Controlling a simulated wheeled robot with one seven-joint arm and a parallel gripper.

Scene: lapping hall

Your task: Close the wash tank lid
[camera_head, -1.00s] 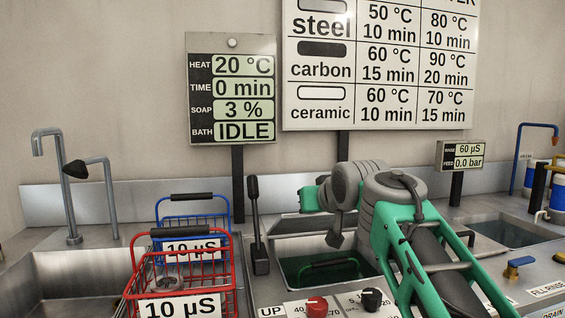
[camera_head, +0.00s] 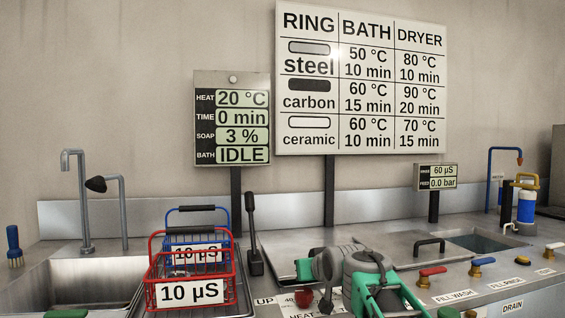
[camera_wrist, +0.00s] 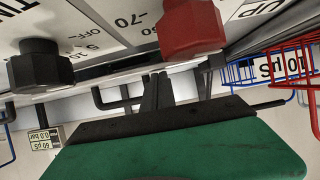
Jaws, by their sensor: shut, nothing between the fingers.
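The wash tank lid shows as a light grey metal panel (camera_head: 285,246) behind the control panel, in the middle of the head view. My arm covers its right and front parts, so I cannot tell whether it lies fully flat. No dark tank opening shows there. My wrist is low over the tank area, and my fingers are hidden in the head view. In the wrist view my gripper (camera_wrist: 157,92) is shut and empty, its dark fingers beyond my green hand. I cannot tell whether they touch the lid.
Red and blue wire baskets (camera_head: 188,292) (camera_head: 183,220) stand left of the tank, beside an upright black lever (camera_head: 253,235). A red knob (camera_wrist: 190,28) and a black knob (camera_wrist: 40,65) are close in the wrist view. A black handle (camera_head: 429,243) and another open tank (camera_head: 480,241) are at right.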

